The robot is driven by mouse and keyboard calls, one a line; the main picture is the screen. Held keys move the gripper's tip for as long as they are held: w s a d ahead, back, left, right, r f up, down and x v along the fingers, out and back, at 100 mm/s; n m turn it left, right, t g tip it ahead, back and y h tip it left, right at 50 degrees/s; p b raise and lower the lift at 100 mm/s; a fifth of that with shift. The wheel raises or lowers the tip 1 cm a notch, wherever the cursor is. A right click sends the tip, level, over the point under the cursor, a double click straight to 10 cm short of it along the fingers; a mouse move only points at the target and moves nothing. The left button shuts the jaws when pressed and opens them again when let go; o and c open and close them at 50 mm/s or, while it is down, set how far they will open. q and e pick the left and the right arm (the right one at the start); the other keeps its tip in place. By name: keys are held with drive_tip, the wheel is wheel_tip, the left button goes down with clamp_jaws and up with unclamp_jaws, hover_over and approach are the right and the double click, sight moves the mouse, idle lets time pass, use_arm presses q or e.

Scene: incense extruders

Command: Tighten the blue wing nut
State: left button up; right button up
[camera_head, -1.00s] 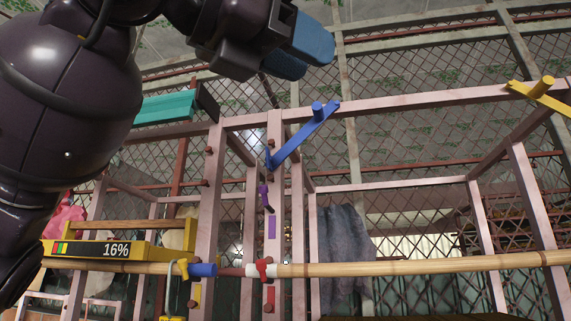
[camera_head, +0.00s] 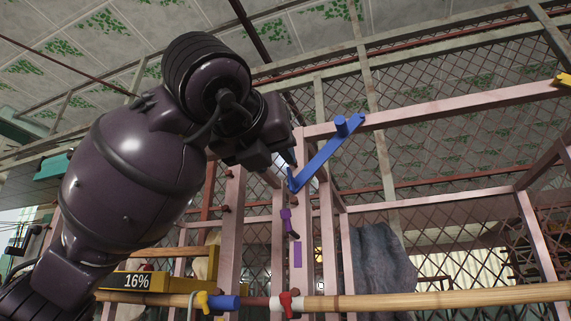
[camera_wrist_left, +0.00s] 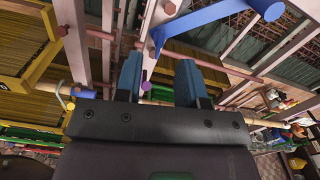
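The blue piece that I take for the blue wing nut (camera_head: 324,158) is a long slanted bar with a round peg near its upper end, on the pink wooden frame. It also shows at the top of the left wrist view (camera_wrist_left: 205,24). My left gripper (camera_head: 283,158) is just left of the bar's lower end in the head view, its tips partly hidden by the hand. My right gripper is out of view.
Pink frame posts (camera_head: 301,250) and a top beam (camera_head: 450,106) surround the bar. A bamboo pole (camera_head: 440,297) crosses below, near red (camera_head: 287,303) and purple (camera_head: 287,220) fittings. A yellow piece (camera_head: 564,79) is at far right.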

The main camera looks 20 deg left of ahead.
sight(288, 172)
use_arm(q)
drive_tip(key=w+p, duration=0.1)
drive_tip(key=w, duration=0.4)
drive_tip(key=shift+w+d, duration=0.15)
drive_tip(key=shift+w, duration=0.15)
clamp_jaws()
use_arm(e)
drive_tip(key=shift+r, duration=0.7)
